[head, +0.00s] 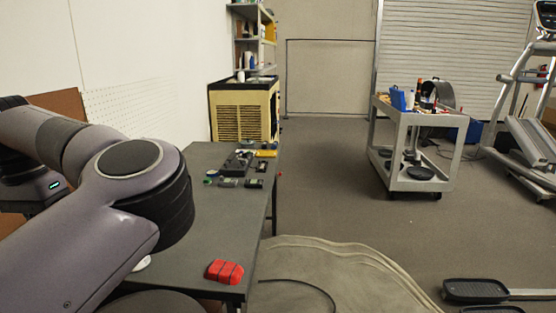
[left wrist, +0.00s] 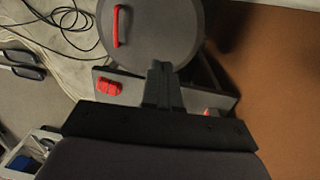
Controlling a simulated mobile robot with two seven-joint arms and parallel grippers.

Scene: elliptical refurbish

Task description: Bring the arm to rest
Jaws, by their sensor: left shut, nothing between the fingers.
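My left arm (head: 110,200) comes in from the left in the head view, folded, with its big rounded joint above the near left part of the dark table (head: 205,240). In the left wrist view my left gripper (left wrist: 160,72) points away from the camera. Its two dark fingers are together with nothing between them. I cannot make out the fingertips in the head view, where the arm itself covers that area. My right gripper is in neither view.
A red object (head: 225,271) lies on the table's near end; it also shows in the left wrist view (left wrist: 108,86). Small parts (head: 240,162) lie farther back. Floor between table and cart is open; a mat (head: 320,275) lies nearer.

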